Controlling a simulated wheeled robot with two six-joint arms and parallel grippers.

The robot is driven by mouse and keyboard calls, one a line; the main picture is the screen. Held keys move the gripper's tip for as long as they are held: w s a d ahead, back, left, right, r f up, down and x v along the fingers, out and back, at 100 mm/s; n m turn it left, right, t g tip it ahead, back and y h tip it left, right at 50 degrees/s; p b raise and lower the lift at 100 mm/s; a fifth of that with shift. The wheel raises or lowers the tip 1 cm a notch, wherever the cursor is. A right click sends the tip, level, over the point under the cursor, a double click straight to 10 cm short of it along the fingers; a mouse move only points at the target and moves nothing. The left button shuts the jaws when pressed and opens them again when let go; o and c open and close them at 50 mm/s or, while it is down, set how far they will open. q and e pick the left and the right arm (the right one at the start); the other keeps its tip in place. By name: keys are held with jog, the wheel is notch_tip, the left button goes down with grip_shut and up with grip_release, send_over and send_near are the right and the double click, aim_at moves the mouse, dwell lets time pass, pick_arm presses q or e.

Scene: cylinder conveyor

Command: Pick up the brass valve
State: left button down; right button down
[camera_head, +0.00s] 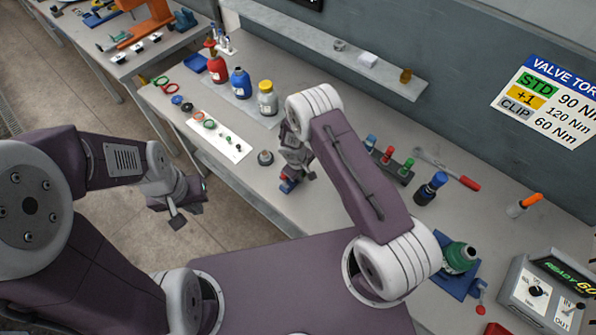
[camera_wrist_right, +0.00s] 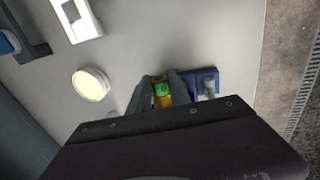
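The brass valve (camera_wrist_right: 166,102) shows in the right wrist view as a small yellow body with a green top. It sits between the two fingers of my right gripper (camera_wrist_right: 163,84), which lie close along both sides; whether they press on it I cannot tell. A blue fixture (camera_wrist_right: 207,78) with a grey part is just right of the right finger. In the head view my right gripper (camera_head: 292,178) points down at the bench's front edge and hides the valve. My left gripper (camera_head: 190,203) looks open and empty, off the bench over the floor.
Red (camera_head: 217,67), blue (camera_head: 240,83) and cream-yellow (camera_head: 267,99) bottles stand at the back left of the bench. A white sheet (camera_head: 219,138) with small rings lies in front.

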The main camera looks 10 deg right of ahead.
jog(key=shift+w+r+b, duration=0.1)
jog(key=shift+r+b, duration=0.25)
jog(key=shift+r, duration=0.25)
notch_tip(320, 180, up, 3)
jog(key=shift+f+b, duration=0.15)
jog(key=shift+b, duration=0.4)
jog(key=s+d+r+b, duration=0.3)
jog(key=s+d+r, duration=0.4)
jog(key=d, duration=0.2)
jog(key=shift+s, duration=0.3)
